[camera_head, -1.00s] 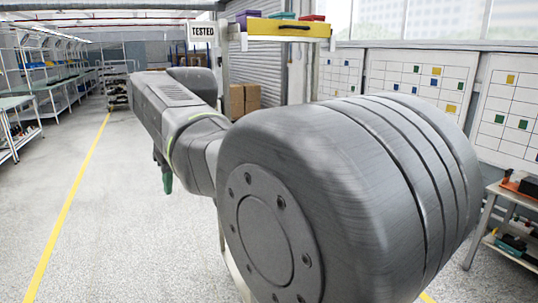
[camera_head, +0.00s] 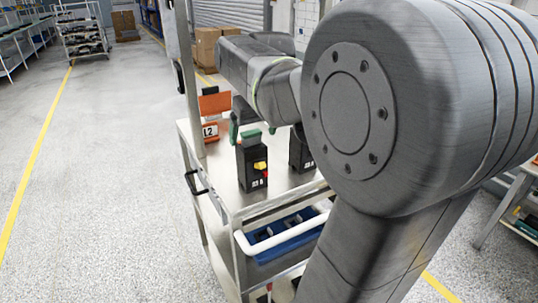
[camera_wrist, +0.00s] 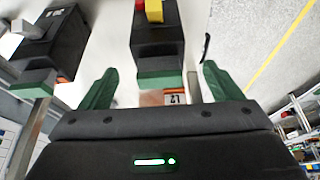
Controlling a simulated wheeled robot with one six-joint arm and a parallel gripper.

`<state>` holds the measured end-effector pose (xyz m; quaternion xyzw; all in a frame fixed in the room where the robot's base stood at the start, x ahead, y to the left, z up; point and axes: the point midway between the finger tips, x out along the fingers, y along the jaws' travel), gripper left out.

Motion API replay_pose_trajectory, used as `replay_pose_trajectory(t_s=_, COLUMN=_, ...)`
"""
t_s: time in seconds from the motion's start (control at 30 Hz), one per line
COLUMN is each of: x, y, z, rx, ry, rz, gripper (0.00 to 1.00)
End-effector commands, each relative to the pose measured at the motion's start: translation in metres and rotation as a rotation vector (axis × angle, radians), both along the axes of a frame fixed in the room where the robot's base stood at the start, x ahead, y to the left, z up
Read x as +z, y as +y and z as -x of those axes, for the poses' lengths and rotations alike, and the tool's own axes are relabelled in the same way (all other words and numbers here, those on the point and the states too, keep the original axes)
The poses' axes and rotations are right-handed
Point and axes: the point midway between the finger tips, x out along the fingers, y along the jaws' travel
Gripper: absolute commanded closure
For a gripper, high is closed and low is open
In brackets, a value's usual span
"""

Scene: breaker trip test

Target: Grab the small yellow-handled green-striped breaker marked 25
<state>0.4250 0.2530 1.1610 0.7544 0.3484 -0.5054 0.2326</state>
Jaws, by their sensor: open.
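A black breaker (camera_head: 252,165) with a yellow handle and a green strip on top stands upright on the trolley top (camera_head: 225,172). Its marking is too small to read. In the wrist view this breaker (camera_wrist: 158,42) lies ahead of my gripper (camera_wrist: 160,68), its green strip between the two green fingers. The fingers are open and hold nothing, with gaps on both sides of the breaker. In the head view only one green finger shows clearly, behind the breaker. A second black breaker (camera_head: 299,150) stands to the right, partly hidden by my arm; its handle is hidden.
An orange part with a label (camera_head: 210,132) stands at the trolley's left edge, near a post. A blue bin (camera_head: 285,236) sits at the trolley's near end, beside a white handle (camera_head: 262,247). Open floor lies to the left. Shelving and boxes stand far behind.

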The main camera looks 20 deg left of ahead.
Motion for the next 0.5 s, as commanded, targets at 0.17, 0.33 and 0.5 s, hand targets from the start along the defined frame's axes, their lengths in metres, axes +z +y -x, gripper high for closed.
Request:
replay_pose_trajectory(t_s=0.17, x=-0.014, y=0.004, z=-0.004, rx=0.000, ry=0.001, rz=0.001, gripper=0.15)
replay_pose_trajectory(t_s=0.33, x=-0.031, y=0.009, z=-0.010, rx=-0.001, ry=0.004, rz=0.004, gripper=0.15)
replay_pose_trajectory(t_s=0.5, x=-0.053, y=0.016, z=-0.018, rx=0.000, ry=0.002, rz=0.002, gripper=0.15)
